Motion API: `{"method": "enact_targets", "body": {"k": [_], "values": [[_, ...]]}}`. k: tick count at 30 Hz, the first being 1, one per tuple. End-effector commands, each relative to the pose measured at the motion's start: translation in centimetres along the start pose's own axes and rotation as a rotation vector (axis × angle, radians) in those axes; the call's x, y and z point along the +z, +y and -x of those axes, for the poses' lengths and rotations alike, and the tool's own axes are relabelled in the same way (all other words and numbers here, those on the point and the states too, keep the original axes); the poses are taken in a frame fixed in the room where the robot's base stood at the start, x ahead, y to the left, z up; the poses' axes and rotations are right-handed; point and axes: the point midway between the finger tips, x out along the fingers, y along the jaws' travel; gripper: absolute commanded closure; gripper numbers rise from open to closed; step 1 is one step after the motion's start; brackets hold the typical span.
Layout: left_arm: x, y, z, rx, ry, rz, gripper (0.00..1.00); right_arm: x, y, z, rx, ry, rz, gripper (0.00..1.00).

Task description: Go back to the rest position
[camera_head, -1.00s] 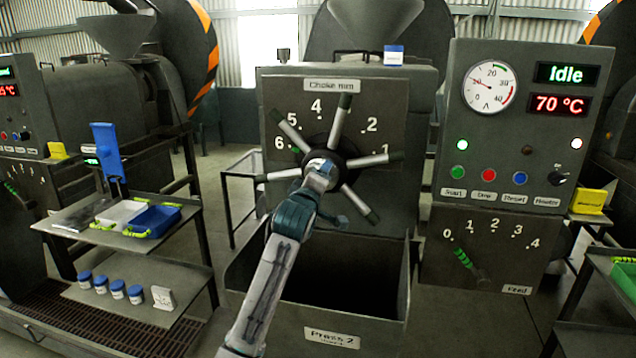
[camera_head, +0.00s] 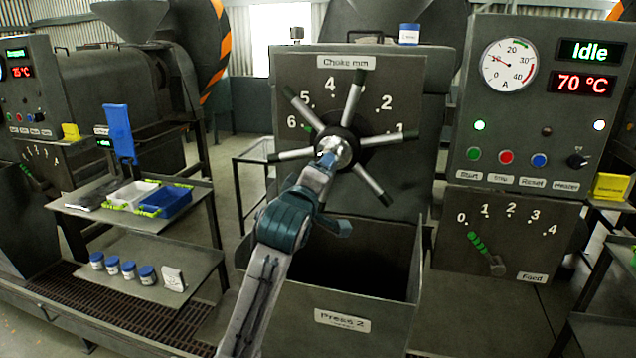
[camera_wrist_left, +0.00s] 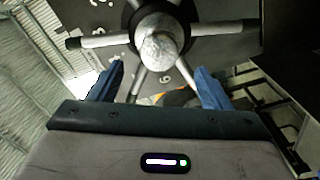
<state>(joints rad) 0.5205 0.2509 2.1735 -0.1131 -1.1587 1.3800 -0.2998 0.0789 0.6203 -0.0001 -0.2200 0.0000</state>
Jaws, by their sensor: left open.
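The left gripper (camera_head: 328,160) is in front of the hub (camera_head: 336,151) of the choke handwheel on Press 2. The handwheel has several metal spokes with dark grips. In the left wrist view, the two blue fingers (camera_wrist_left: 160,86) are apart with nothing between them. The silver hub (camera_wrist_left: 158,48) shows beyond and above them, and I cannot tell the exact gap. My right gripper is not in view.
The press's open bin (camera_head: 345,262) lies below the wheel. A control panel (camera_head: 540,110) and feed lever (camera_head: 486,252) stand to the right. A shelf rack at left carries a blue tray (camera_head: 168,203), a white tray and several blue-lidded jars (camera_head: 128,269).

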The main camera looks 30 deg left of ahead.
Motion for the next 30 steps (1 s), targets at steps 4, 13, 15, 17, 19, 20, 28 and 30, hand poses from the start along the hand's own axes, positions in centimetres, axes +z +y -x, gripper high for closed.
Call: {"method": "enact_targets", "body": {"k": [4, 13, 15, 17, 19, 20, 28, 30], "values": [[0.0, 0.0, 0.2, -0.001, 0.0, 0.0, 0.28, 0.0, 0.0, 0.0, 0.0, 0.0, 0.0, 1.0], [0.0, 0.0, 0.2, 0.0, 0.0, 0.0, 0.28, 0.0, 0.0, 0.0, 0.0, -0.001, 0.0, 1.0], [0.0, 0.0, 0.2, 0.0, 0.0, 0.0, 0.28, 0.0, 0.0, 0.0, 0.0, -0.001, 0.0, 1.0], [0.2, -0.3, 0.2, -0.006, -0.003, -0.006, 0.28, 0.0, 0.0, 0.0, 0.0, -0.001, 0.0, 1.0], [0.8, -1.4, 0.5, -0.027, -0.017, -0.032, 0.28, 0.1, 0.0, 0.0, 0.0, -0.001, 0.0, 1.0], [1.3, -2.2, 0.8, -0.042, -0.028, -0.053, 0.28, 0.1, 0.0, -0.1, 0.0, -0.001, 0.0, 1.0], [8.3, -15.5, 7.0, -0.282, -0.253, -0.414, 0.28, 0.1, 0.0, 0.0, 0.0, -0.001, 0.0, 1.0], [10.0, -19.0, 9.5, -0.339, -0.336, -0.519, 0.28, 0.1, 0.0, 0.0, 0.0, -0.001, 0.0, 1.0]]}}
